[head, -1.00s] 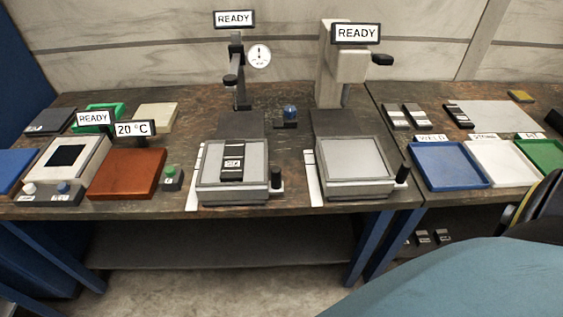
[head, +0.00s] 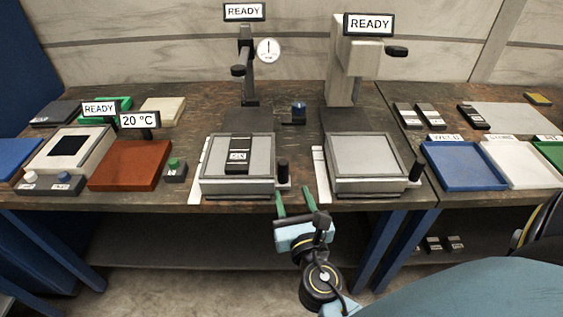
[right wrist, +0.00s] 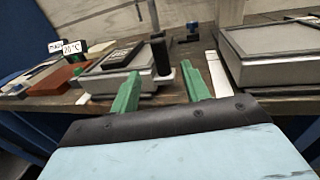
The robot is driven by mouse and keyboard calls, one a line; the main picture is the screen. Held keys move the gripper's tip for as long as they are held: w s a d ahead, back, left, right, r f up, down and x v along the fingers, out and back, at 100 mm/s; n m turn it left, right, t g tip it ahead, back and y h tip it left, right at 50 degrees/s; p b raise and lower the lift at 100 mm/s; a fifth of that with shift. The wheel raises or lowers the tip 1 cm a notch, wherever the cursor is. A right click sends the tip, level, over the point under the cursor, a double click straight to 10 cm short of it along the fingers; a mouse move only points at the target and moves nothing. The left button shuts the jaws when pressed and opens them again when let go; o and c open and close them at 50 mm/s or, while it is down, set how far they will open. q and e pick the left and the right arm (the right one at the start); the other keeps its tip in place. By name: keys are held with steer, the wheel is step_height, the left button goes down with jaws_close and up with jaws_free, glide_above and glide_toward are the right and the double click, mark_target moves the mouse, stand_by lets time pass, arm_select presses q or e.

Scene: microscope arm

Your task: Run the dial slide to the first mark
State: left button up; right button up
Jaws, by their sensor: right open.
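The dial station has a grey slide tray (head: 262,183) with a black labelled block (head: 238,156) lying on it. A round white dial (head: 268,50) hangs on the dark stand behind. A black upright handle (head: 282,170) stands at the tray's right front corner; it also shows in the right wrist view (right wrist: 161,56). A white marked strip (head: 205,165) lies along the tray's left side. My right gripper (head: 295,195) is open and empty, just in front of and below the handle. In the right wrist view its green fingers (right wrist: 165,88) are apart, with the handle beyond them. My left gripper is not in view.
A second station with a similar tray (head: 366,184) and black handle (head: 416,169) stands to the right, with a white strip (head: 320,174) between. A green-button box (head: 175,170) and brown plate (head: 128,166) lie to the left. The table's front edge is close to my gripper.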

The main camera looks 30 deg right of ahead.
mark_target(282, 162)
steer(key=p+x, duration=0.1)
steer(key=x, duration=0.9)
steer(key=shift+w+d+p, duration=0.15)
steer(key=shift+w+p, duration=0.2)
steer(key=shift+w, duration=0.05)
steer(key=shift+w+d+f, duration=0.1)
steer(key=shift+w+d, duration=0.15)
steer(key=shift+w, duration=0.4)
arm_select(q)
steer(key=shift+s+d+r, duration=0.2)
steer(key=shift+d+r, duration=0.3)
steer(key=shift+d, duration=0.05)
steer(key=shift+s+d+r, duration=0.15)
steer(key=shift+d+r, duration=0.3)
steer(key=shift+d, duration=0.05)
arm_select(e)
jaws_close()
